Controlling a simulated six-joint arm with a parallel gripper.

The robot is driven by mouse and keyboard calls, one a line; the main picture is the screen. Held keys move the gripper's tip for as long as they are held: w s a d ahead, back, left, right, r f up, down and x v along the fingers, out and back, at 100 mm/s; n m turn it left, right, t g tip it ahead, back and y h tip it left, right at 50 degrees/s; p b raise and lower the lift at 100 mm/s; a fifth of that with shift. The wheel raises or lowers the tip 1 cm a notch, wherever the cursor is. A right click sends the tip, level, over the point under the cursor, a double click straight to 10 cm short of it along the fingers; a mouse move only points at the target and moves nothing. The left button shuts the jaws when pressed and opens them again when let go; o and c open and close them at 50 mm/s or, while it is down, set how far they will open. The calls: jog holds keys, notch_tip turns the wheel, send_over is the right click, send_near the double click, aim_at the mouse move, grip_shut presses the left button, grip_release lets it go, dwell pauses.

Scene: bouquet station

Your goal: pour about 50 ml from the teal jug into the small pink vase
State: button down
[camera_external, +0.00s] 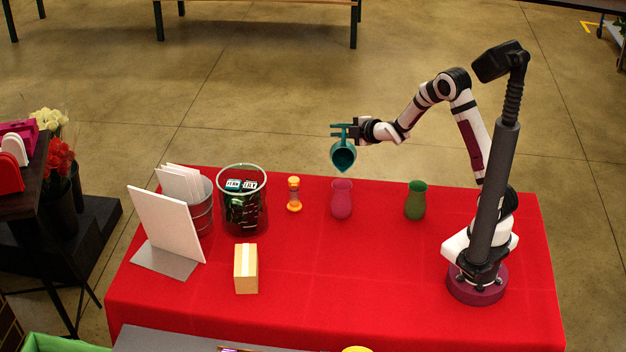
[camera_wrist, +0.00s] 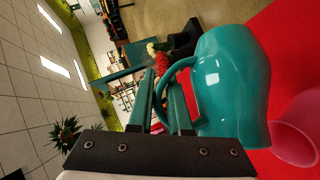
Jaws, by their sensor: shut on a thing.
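The teal jug (camera_external: 343,155) is held in the air above the small pink vase (camera_external: 341,203), with its mouth tipped down toward the vase in the outside view. My gripper (camera_external: 349,131) is shut on the jug's handle. In the wrist view the jug (camera_wrist: 232,85) fills the right middle, and the gripper fingers (camera_wrist: 168,105) close at its handle. The pink vase (camera_wrist: 295,143) shows at the lower right of the wrist view, beside the jug. The vase stands upright on the red table. No stream of liquid is visible, and the levels inside cannot be seen.
On the red tablecloth (camera_external: 330,270), a green vase (camera_external: 415,200) stands right of the pink one. The front middle is clear.

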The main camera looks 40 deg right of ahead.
aim_at(337, 148)
jog(key=shift+s+a+r+n+t+p, duration=0.4)
jog(key=shift+r+t, duration=0.1)
jog(key=shift+r, duration=0.15)
dwell(0.6)
jog(key=shift+s+a+f+n+t+h+p, duration=0.1)
jog(key=shift+s+a+n+t+h+p, duration=0.3)
jog(key=shift+s+a+t, duration=0.35)
dwell(1.4)
jog(key=shift+s+a+r+n+t, duration=0.4)
jog(key=shift+s+n, duration=0.1)
jog(key=shift+s, duration=0.1)
dwell(1.0)
jog(key=w+d+m+g, duration=0.1)
jog(key=w+d+f+m+g, duration=0.1)
jog(key=w+d+g, duration=0.1)
jog(key=shift+w+d+f+y, duration=0.2)
jog(key=shift+w+d+y, duration=0.05)
jog(key=shift+y, duration=0.05)
jog(key=shift+f, duration=0.15)
jog(key=w+d+f+m+g+y+b, duration=0.1)
jog(key=w+d+f+m+g+y, duration=0.1)
jog(key=f, duration=0.5)
jog(key=w+d+f+m+g+y+b, duration=0.2)
jog(key=w+d+f+m+g+y, duration=0.1)
jog(key=f+g, duration=0.3)
jog(key=shift+w+f+m+y, duration=0.3)
jog(key=shift+w+f+m, duration=0.15)
jog(key=shift+w+m, duration=0.1)
jog(key=shift+a+g, duration=0.1)
jog(key=shift+g, duration=0.15)
